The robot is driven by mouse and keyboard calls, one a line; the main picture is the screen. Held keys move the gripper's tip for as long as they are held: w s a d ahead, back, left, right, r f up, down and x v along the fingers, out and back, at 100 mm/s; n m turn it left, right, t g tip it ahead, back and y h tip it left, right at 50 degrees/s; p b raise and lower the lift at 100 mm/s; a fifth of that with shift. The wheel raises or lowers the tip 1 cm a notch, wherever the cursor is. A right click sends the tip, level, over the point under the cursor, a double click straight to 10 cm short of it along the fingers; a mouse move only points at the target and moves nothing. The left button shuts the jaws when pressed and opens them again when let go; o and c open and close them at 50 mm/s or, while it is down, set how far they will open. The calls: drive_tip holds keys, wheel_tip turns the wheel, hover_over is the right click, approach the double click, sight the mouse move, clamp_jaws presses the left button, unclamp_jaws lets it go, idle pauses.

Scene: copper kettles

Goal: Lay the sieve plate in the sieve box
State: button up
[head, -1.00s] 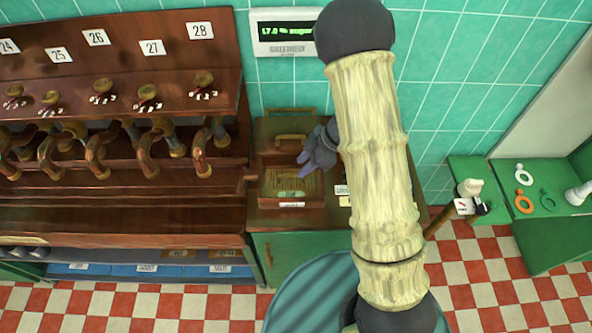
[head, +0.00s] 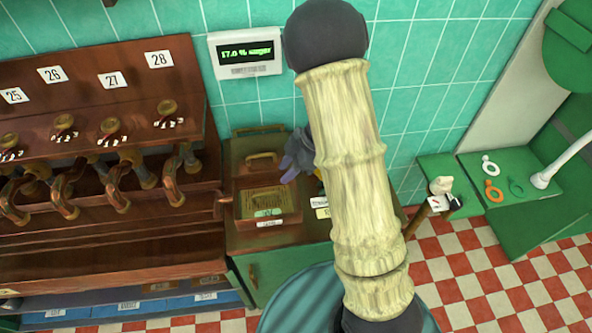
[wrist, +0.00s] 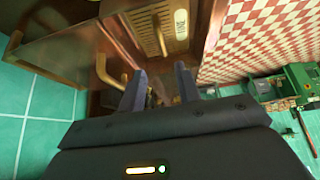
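The sieve box appears to be the open wooden box (head: 283,237) on the green cabinet. A slotted, yellowish plate (head: 262,200) with a green-and-white tag lies flat inside it; it looks like the sieve plate. The plate also shows at the top of the wrist view (wrist: 150,38), with its pale tag. My gripper (head: 290,168) is above the back right of the box, partly hidden by my arm. In the wrist view my gripper's two fingers (wrist: 160,88) are apart, with no held object clear between them. Brass-coloured handles (wrist: 104,70) stand near the left finger.
A wooden rack with several copper taps (head: 125,170) stands left of the box. A green shelf (head: 470,165) with small rings is at right. Checkered floor (head: 480,270) lies open at lower right.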

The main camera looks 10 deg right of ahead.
drive_tip(key=w+d+r+m+t+h, duration=0.4)
drive_tip(key=w+d+r+m+t, duration=0.15)
drive_tip(key=r+m+t, duration=0.2)
drive_tip(key=s+r+m+g+h, duration=0.1)
drive_tip(key=s+m+g, duration=0.1)
drive_tip(key=s+m, duration=0.3)
drive_tip(key=s+d+r+m+g+h, duration=0.1)
drive_tip(key=s+m+g, duration=0.2)
drive_tip(key=s, duration=1)
drive_tip(key=shift+d+r+m+h, duration=0.25)
drive_tip(key=shift+d+m+h, duration=0.05)
drive_tip(key=shift+m, duration=0.65)
